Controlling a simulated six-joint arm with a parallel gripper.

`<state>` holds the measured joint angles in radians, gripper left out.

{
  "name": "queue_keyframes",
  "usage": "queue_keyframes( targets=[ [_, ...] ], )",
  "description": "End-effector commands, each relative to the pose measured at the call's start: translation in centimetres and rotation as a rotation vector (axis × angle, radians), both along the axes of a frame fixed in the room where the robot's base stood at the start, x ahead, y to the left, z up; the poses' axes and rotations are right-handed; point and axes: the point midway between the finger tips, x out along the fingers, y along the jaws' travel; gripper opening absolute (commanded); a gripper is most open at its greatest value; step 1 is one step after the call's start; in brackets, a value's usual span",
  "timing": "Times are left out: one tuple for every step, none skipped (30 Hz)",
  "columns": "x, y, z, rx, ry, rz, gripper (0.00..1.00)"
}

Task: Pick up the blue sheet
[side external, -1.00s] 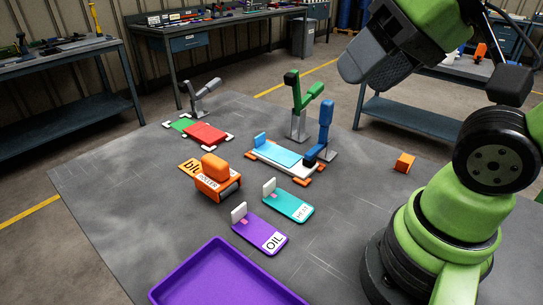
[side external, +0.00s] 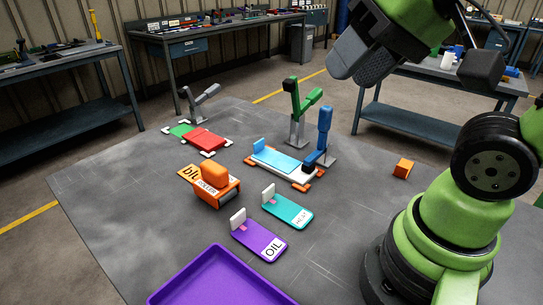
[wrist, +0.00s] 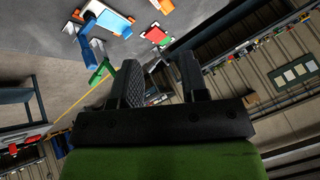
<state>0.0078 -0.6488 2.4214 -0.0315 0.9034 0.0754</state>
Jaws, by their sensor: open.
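The light blue sheet (side external: 276,161) lies flat on a white plate (side external: 297,176) with orange corner pieces, with a small blue upright tab (side external: 259,146) at its left end. A blue lever clamp (side external: 323,135) stands at its right end. The sheet also shows at the top of the wrist view (wrist: 116,24). My gripper (side external: 345,72) is up at the top right in the side view, well above and apart from the sheet. In the wrist view the jaws (wrist: 160,76) are open, with nothing between them.
A green lever clamp (side external: 298,115) stands behind the plate. A red and green piece (side external: 205,139) lies at the back left near a grey clamp. An orange roller (side external: 213,178), teal tag (side external: 287,210), purple OIL tag (side external: 257,242) and purple tray (side external: 215,280) lie in front. An orange cube (side external: 403,168) sits right.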

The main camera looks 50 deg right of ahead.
Motion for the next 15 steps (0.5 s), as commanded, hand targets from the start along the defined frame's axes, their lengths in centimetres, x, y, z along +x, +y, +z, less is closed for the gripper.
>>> queue_keyframes(
  targets=[
    [1.3, -0.3, 0.3, 0.007, 0.028, -0.037, 0.41],
    [2.2, -0.5, 0.4, 0.011, 0.044, -0.066, 0.41],
    [3.5, -0.9, 0.6, 0.019, 0.069, -0.107, 0.41],
    [4.6, -1.2, 0.7, 0.024, 0.085, -0.141, 0.41],
    [5.7, -1.5, 0.7, 0.031, 0.103, -0.176, 0.41],
    [7.1, -1.9, 0.6, 0.036, 0.124, -0.222, 0.41],
    [8.2, -2.3, 0.4, 0.042, 0.141, -0.257, 0.41],
    [9.3, -2.6, 0.2, 0.045, 0.157, -0.291, 0.41],
    [10.8, -3.1, -0.1, 0.05, 0.176, -0.337, 0.41],
    [11.8, -3.4, -0.5, 0.054, 0.19, -0.372, 0.41],
    [12.9, -3.8, -0.9, 0.056, 0.204, -0.406, 0.41],
    [14.3, -4.3, -1.6, 0.061, 0.221, -0.453, 0.41],
    [15.4, -4.7, -2.2, 0.062, 0.234, -0.488, 0.41],
    [16.4, -5.1, -2.8, 0.064, 0.245, -0.523, 0.41],
    [17.7, -5.7, -3.8, 0.067, 0.26, -0.57, 0.41]
  ],
)
